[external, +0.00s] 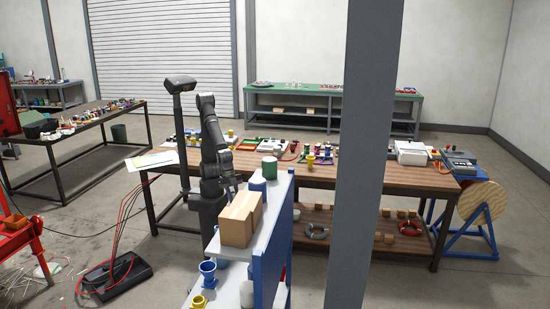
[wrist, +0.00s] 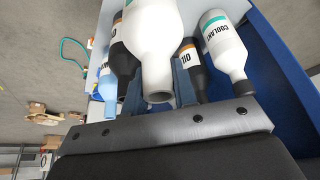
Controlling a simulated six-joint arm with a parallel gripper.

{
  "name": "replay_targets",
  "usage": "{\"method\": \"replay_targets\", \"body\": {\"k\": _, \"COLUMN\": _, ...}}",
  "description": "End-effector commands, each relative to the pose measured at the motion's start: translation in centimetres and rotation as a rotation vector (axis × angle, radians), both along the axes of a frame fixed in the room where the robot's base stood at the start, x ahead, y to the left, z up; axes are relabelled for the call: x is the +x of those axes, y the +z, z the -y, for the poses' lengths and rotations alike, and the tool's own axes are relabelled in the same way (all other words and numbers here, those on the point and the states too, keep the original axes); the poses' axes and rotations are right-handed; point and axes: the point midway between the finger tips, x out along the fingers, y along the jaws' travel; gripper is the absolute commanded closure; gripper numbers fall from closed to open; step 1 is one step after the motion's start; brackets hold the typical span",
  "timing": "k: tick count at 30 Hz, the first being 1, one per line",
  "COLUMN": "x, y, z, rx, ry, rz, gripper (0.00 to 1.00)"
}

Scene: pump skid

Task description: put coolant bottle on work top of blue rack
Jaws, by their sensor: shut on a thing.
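In the wrist view a white bottle (wrist: 152,45) with a teal band stands between my gripper's fingers (wrist: 158,85). Its neck points toward the camera, and it looks like the labelled coolant bottle (wrist: 213,38) to its right. My gripper is shut on this white bottle. The work top cannot be clearly told from the other levels.
A cardboard box (external: 238,220), a green can (external: 269,168) and a blue item (external: 257,184) stand on the rack. Black oil bottles (wrist: 192,75) and a light blue bottle (wrist: 107,88) stand close around the held bottle. A wooden table (external: 350,178) is behind; a grey post (external: 363,150) crosses the view.

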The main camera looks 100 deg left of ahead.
Motion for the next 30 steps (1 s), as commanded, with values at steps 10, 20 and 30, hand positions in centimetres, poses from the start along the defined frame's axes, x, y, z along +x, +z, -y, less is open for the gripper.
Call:
{"method": "replay_targets", "body": {"k": 10, "x": 0.8, "y": -3.3, "z": -0.2, "rx": 0.002, "ry": -0.002, "rz": -0.001, "gripper": 1.00}}
{"method": "replay_targets", "body": {"k": 20, "x": 0.8, "y": -4.4, "z": -0.1, "rx": -0.002, "ry": -0.001, "rz": 0.002, "gripper": 1.00}}
{"method": "replay_targets", "body": {"k": 30, "x": 0.7, "y": -4.7, "z": -0.2, "rx": 0.000, "ry": -0.001, "rz": 0.000, "gripper": 0.53}}
